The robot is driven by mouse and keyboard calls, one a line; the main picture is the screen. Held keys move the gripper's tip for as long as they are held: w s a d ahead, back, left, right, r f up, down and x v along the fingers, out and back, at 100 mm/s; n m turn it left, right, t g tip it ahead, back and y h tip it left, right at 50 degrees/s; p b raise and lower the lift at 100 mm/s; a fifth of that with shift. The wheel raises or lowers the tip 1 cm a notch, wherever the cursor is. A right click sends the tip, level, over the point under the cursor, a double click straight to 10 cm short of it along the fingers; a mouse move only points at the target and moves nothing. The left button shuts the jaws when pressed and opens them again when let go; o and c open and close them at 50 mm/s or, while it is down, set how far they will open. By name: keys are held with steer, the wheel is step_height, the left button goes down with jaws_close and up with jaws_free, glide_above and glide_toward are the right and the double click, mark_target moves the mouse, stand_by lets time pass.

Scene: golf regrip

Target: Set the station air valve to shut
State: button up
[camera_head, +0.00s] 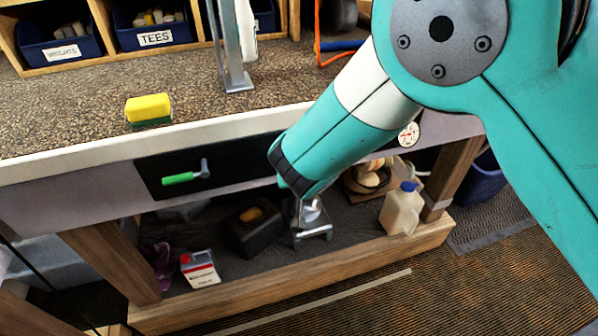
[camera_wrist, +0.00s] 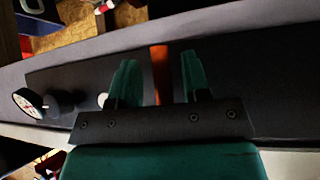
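An orange handle (camera_wrist: 160,58) stands upright in the wrist view, in front of a dark panel (camera_wrist: 75,78). My gripper (camera_wrist: 159,78) is open, with one green finger on each side of the handle and gaps on both sides. I cannot tell how deep the handle sits between the fingers. In the head view my arm hides the orange handle and my fingers. A green-handled lever (camera_head: 183,177) lies roughly level on the left of the panel. A round gauge (camera_head: 408,134) shows right of my arm and also in the wrist view (camera_wrist: 29,102).
The bench top (camera_head: 60,115) holds a yellow sponge (camera_head: 148,107) and a metal post (camera_head: 230,60). Blue bins stand behind. The lower shelf holds a red-and-white can (camera_head: 199,269), a dark box (camera_head: 252,230) and a jug with a blue cap (camera_head: 402,210).

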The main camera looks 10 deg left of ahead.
steer(key=shift+s, duration=0.1)
steer(key=v, duration=1.7)
steer(key=shift+s+r, duration=0.1)
steer(key=shift+s, duration=0.05)
steer(key=s+d+r+g+p, duration=0.2)
steer(key=d+r+g+p, duration=0.3)
steer(key=d+r, duration=0.55)
steer(key=s+d+r+n+g+y+p, duration=0.1)
steer(key=s+d+r+n+g+p, duration=0.2)
steer(key=s+d+r, duration=0.4)
steer(key=s+d+n+p, duration=0.1)
steer(key=s+d, duration=0.1)
steer(key=s, duration=0.2)
steer(key=shift+s+r+g+y, duration=0.25)
steer(key=shift+g+y, duration=0.05)
steer(key=shift+y, duration=0.1)
